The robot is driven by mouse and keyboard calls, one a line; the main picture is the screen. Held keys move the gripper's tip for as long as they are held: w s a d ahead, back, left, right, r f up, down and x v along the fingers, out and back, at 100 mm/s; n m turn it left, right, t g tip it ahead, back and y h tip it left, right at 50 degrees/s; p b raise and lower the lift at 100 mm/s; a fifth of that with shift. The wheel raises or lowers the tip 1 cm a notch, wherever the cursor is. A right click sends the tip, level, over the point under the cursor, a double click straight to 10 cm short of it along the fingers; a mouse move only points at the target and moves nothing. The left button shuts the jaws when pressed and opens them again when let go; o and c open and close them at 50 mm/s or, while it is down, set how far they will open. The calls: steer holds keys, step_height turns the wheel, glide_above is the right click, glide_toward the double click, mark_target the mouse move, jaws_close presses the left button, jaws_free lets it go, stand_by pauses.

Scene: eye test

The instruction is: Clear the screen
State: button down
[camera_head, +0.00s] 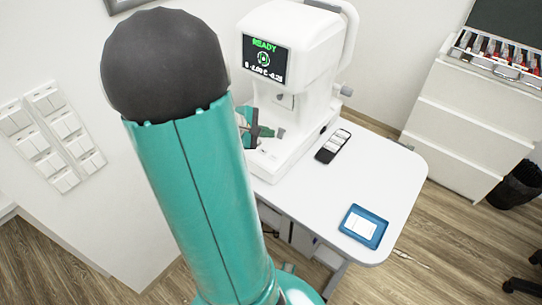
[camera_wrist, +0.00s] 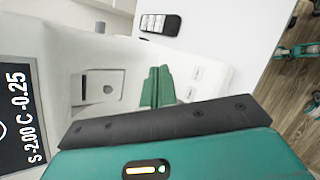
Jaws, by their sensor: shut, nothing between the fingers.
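The eye test machine (camera_head: 290,45) is white and stands on the table. Its dark screen (camera_head: 265,58) shows "READY" in green, a green round symbol, and a line of white figures. In the wrist view part of the screen (camera_wrist: 16,115) shows at the left edge, sideways, reading "S -2.00 C -0.25". My gripper (camera_head: 268,133) is in front of the machine, below the screen, partly hidden by my arm. In the wrist view my gripper's green fingers (camera_wrist: 157,87) are together and empty, near the machine's white lower body. Whether they touch it I cannot tell.
A black remote with pale keys (camera_head: 333,146) lies on the white table (camera_head: 395,165), right of the machine. A blue tray (camera_head: 364,226) with a white card lies near the table's front right corner. White drawers (camera_head: 465,125) and a black bin (camera_head: 514,185) stand at the right.

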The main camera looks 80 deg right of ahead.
mark_target(273, 158)
steer(key=shift+f, duration=0.1)
steer(key=shift+s+d+f, duration=0.1)
steer(key=shift+d+f, duration=0.1)
steer(key=shift+f, duration=1.25)
steer(key=shift+d+f, duration=0.15)
steer(key=shift+f, duration=1.25)
steer(key=shift+s+d+f, duration=0.1)
steer(key=shift+d+f, duration=0.1)
steer(key=shift+f, duration=1.25)
steer(key=shift+f, duration=0.4)
steer(key=shift+d+f, duration=0.1)
steer(key=shift+f, duration=0.2)
steer(key=shift+r, duration=0.75)
